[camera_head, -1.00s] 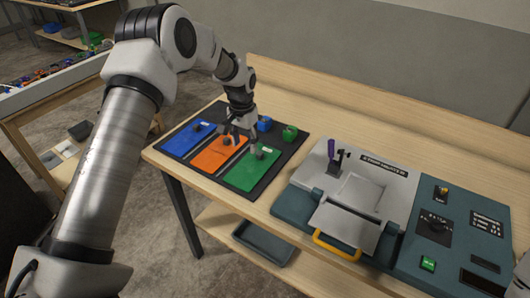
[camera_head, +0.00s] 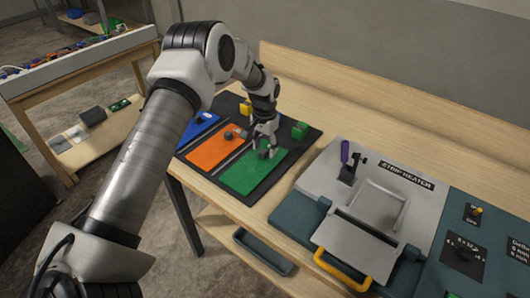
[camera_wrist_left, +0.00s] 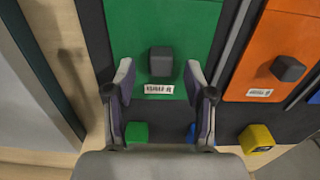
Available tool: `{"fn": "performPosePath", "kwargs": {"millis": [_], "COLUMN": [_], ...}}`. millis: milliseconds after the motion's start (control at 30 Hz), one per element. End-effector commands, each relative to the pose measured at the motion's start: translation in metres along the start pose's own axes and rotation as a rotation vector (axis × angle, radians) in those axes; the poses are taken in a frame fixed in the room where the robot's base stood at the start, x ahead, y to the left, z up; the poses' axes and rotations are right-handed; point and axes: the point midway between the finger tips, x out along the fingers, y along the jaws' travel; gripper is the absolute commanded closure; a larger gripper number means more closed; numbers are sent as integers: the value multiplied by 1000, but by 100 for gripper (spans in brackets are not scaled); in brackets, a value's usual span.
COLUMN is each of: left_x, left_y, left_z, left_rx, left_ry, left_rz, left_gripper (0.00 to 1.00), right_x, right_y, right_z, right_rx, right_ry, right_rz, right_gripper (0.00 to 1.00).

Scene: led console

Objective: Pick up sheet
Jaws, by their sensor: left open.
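Three flat sheets lie side by side on a black board: blue (camera_head: 197,127), orange (camera_head: 214,146) and green (camera_head: 252,177). Each has a dark block-shaped knob; the green sheet's knob (camera_wrist_left: 160,61) is near its labelled end. My left gripper (camera_head: 266,147) is over that end of the green sheet, open and empty. In the left wrist view the fingers of my left gripper (camera_wrist_left: 159,72) stand apart, one on each side of the green sheet's knob in the picture. I cannot tell the exact height gap. My right gripper is out of view.
Small green (camera_head: 300,130) and yellow (camera_head: 246,108) blocks sit at the board's far edge. A grey strip heater (camera_head: 405,180) with a yellow handle (camera_head: 342,268) stands right of the board. A dark tray (camera_head: 262,251) lies on the lower shelf.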

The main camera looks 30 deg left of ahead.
Motion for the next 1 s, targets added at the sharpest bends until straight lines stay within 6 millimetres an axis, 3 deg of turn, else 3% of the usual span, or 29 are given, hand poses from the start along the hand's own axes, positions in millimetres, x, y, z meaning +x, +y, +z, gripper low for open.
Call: {"fn": "performPosePath", "kwargs": {"millis": [100, 300, 367, 467, 1000], "left_x": [13, 16, 16, 16, 8], "left_y": [0, 0, 0, 0, 0], "left_z": [0, 0, 0, 0, -1], "left_rx": [-1, -1, -1, -1, -1], "left_ry": [0, 2, 2, 1, 3], "left_rz": [0, 0, 0, 0, 0], "left_gripper": [46, 46, 64, 99, 100], "right_x": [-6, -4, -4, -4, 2], "right_y": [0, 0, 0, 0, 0], "right_z": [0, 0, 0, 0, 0], "right_rx": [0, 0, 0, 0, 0], "right_ry": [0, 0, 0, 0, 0], "right_rz": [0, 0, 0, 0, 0], "right_gripper": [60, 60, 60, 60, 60]}}
